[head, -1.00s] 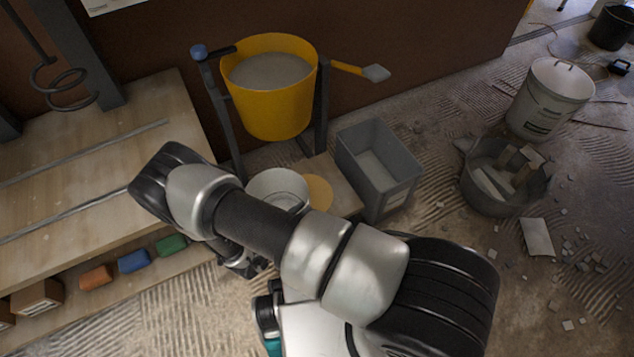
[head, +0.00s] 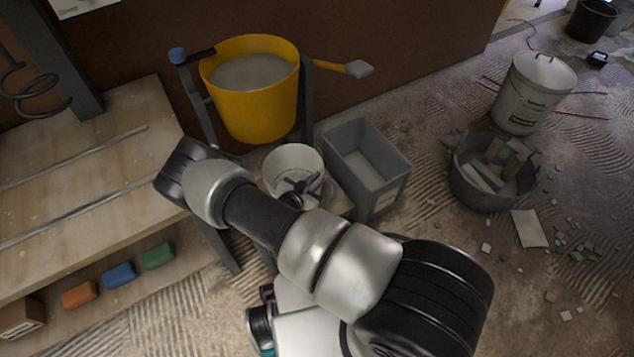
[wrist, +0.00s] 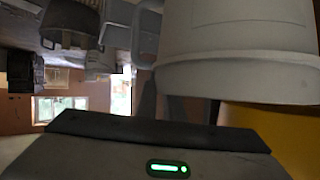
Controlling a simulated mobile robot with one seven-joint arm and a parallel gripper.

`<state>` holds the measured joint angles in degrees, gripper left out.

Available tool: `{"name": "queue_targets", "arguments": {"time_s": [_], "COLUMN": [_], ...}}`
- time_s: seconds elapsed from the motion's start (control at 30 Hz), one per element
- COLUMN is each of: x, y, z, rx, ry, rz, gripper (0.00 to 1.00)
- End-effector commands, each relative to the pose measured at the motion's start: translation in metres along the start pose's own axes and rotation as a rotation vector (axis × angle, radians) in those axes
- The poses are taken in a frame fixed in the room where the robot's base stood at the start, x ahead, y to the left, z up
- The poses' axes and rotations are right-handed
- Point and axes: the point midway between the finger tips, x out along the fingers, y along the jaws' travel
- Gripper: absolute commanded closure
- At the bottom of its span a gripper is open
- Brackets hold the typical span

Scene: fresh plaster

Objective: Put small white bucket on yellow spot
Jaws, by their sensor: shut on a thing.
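The small white bucket (head: 292,157) is upright, between the yellow tub and the grey box in the head view. My gripper (head: 299,185) is shut on it, at its near side. My arm covers part of the gripper and of the bucket. In the wrist view the bucket's pale wall and rim (wrist: 240,50) fill the upper right, close to the camera. The yellow spot is not visible now; the bucket and my arm cover that area. I cannot tell whether the bucket touches the surface below.
The yellow tub (head: 255,107) stands in its dark frame just behind. A grey box (head: 371,195) is close on the right. A workbench (head: 80,180) is on the left, with coloured blocks below. A rubble tub (head: 490,196) and a larger white bucket (head: 527,100) stand further right.

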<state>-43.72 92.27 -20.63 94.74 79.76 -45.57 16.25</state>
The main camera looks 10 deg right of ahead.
Motion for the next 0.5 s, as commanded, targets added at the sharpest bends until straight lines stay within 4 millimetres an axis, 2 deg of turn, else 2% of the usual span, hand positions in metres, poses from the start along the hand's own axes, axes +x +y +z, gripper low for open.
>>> {"name": "queue_targets", "arguments": {"time_s": [0.07,0.3,0.33,0.43,0.5], "x": [0.0038,0.0031,0.0031,0.003,0.003], "y": [-0.0001,0.0,0.0005,0.0005,0.0005], "z": [0.0068,0.0061,0.0073,0.0071,0.0071], "rx": [0.002,0.002,0.001,0.001,0.001], "ry": [0.003,0.002,0.0,0.0,0.0], "rz": [-0.001,0.0,0.0,0.0,0.0], "gripper": [1.0,1.0,0.91,0.74,0.73]}}
